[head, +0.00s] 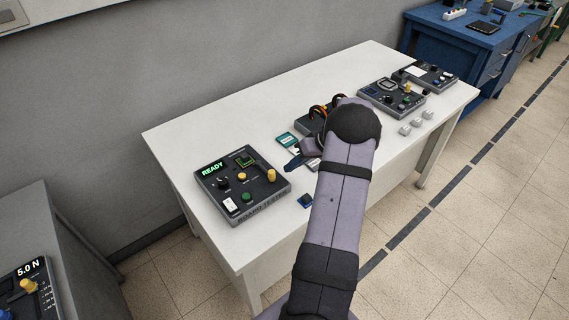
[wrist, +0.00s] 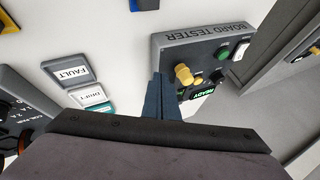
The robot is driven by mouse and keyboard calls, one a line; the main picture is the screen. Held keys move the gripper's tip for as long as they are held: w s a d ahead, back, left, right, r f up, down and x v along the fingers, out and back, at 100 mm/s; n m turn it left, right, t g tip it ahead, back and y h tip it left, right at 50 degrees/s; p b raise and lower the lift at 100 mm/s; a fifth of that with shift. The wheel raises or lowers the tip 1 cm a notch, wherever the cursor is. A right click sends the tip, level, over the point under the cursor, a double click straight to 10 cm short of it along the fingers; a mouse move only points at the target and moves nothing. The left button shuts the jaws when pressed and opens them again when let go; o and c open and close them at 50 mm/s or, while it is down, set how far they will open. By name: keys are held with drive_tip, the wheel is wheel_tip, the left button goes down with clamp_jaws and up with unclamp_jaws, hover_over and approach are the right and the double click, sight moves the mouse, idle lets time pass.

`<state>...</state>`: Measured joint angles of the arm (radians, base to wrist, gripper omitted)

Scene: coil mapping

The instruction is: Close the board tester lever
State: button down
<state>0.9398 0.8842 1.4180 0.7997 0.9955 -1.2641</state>
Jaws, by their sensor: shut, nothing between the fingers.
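The board tester (head: 222,190) is a dark grey box at the near left of the white table, with a green READY display. It also shows upside down at the right of the wrist view (wrist: 165,44). A yellow-gripped lever (head: 271,176) stands at its right side; in the wrist view the yellow grip (wrist: 183,74) appears just right of my fingers. My gripper (head: 290,166) is shut and empty, to the right of the tester in the head view. Its blue fingers show in the wrist view (wrist: 162,82). Whether they touch the lever is unclear.
A small blue block (head: 305,201) lies near the table's front edge. FAULT (wrist: 68,72) and DRIFT (wrist: 89,97) labelled pieces lie left of my fingers. Other instrument boxes (head: 392,98) stand farther right. The table's back left (head: 215,125) is clear.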

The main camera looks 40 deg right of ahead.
sight(273, 177)
drive_tip(key=shift+w+a+r+p, duration=0.15)
drive_tip(key=shift+a+p, duration=0.05)
drive_tip(key=shift+a, duration=0.3)
drive_tip(key=shift+w+a+r+p, duration=0.1)
drive_tip(key=shift+a+p, duration=0.05)
drive_tip(key=shift+a, duration=0.35)
drive_tip(key=shift+w+a+f, duration=0.1)
drive_tip(key=shift+w+a, duration=0.05)
drive_tip(key=shift+a, duration=0.2)
drive_tip(key=shift+a+f, duration=0.15)
drive_tip(key=shift+a+f+m+h+b, duration=0.1)
drive_tip(key=shift+a+m+h+b, duration=0.35)
drive_tip(key=shift+b, duration=0.55)
drive_tip(key=a+m+b, duration=0.1)
drive_tip(key=b, duration=0.1)
drive_tip(key=a+m+t+h+b, duration=0.1)
drive_tip(key=b, duration=0.1)
drive_tip(key=shift+s+f+m+b, duration=0.1)
drive_tip(key=shift+s+m+b, duration=0.15)
drive_tip(key=shift+s+b, duration=0.05)
drive_tip(key=shift+a+m+h+b, duration=0.35)
drive_tip(key=shift+a+m+b, duration=0.25)
drive_tip(key=shift+b, duration=0.35)
drive_tip(key=shift+w+a+r+b, duration=0.15)
drive_tip(key=shift+a+r+b, duration=0.1)
drive_tip(key=shift+a+b, duration=0.4)
